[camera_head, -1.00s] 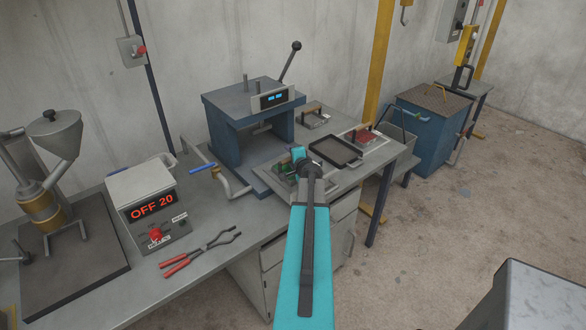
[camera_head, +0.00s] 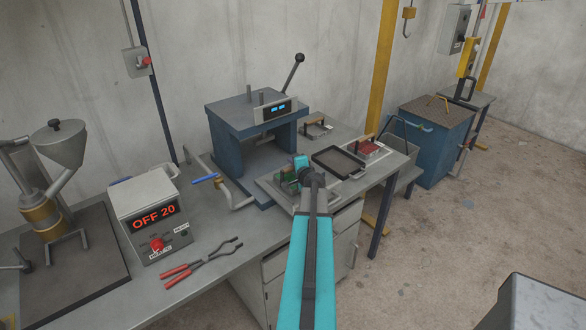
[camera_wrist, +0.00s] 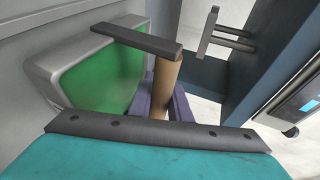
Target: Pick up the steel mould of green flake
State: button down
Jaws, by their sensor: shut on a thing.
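The steel mould of green flake (camera_wrist: 97,75) shows large at the left of the wrist view, a grey metal rim around a green fill. In the head view my gripper (camera_head: 302,165) is over the right part of the bench, in front of the press. A small part of the green mould (camera_head: 287,177) shows beside it; my arm hides the rest. I cannot tell whether the mould touches the surface below.
A blue press (camera_head: 250,110) stands close behind my gripper. A black tray (camera_head: 338,161), a mould of red flake (camera_head: 369,150) and a grey mould (camera_head: 316,130) lie to the right. Left are an OFF 20 box (camera_head: 150,205), red-handled tongs (camera_head: 200,264) and a hopper machine (camera_head: 60,150).

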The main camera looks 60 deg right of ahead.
notch_tip(320, 180, up, 9)
jog(key=b, duration=0.1)
dwell(0.5)
jog(key=shift+r, duration=0.1)
dwell(0.6)
